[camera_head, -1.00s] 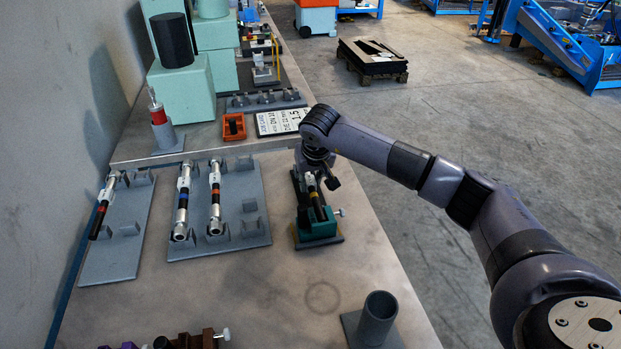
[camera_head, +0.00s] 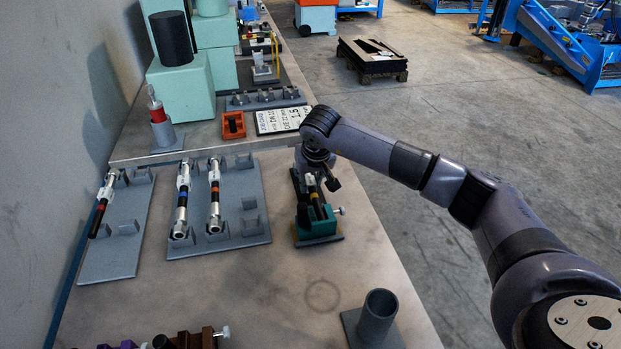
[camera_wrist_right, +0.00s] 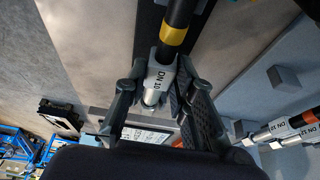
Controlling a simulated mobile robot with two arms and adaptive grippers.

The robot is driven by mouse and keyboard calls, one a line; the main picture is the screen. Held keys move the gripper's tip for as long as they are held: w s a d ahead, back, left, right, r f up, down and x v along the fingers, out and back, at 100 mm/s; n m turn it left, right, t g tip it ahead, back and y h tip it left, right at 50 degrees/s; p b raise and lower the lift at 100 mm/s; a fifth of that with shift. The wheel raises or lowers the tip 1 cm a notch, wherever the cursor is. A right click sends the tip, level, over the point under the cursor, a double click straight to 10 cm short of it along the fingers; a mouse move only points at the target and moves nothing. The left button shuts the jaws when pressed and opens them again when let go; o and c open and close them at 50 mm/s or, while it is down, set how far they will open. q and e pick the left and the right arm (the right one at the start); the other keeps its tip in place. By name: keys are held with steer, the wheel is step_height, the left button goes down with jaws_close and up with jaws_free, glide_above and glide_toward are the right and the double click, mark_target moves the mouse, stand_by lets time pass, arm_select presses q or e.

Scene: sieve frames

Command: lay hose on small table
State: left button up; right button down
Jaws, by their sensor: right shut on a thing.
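A black hose with a yellow band (camera_head: 317,208) lies at the teal clamp block (camera_head: 318,226) near the right edge of the workbench. My right gripper (camera_head: 312,180) is at the hose's far end, pointing down. In the right wrist view, the fingers (camera_wrist_right: 158,92) are shut on the hose's white sleeve marked DN 10 (camera_wrist_right: 160,80), one finger on each side. The yellow band (camera_wrist_right: 173,35) shows beyond them. The hose's near end is partly hidden by the clamp block. My left gripper is not in view. I cannot tell which surface is the small table.
A grey cradle plate (camera_head: 255,200) holds a blue-banded hose (camera_head: 182,200) and an orange-banded hose (camera_head: 215,197). Another plate (camera_head: 115,255) holds a red-banded hose (camera_head: 101,210). A grey tube holder (camera_head: 378,315) stands near the front. A sign (camera_head: 280,120) and orange block (camera_head: 233,125) lie behind.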

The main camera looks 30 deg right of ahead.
steer(key=shift+s, duration=0.25)
steer(key=c, duration=1.2)
jaws_free()
steer(key=shift+c, duration=0.2)
steer(key=v, duration=1.2)
steer(key=shift+s, duration=0.1)
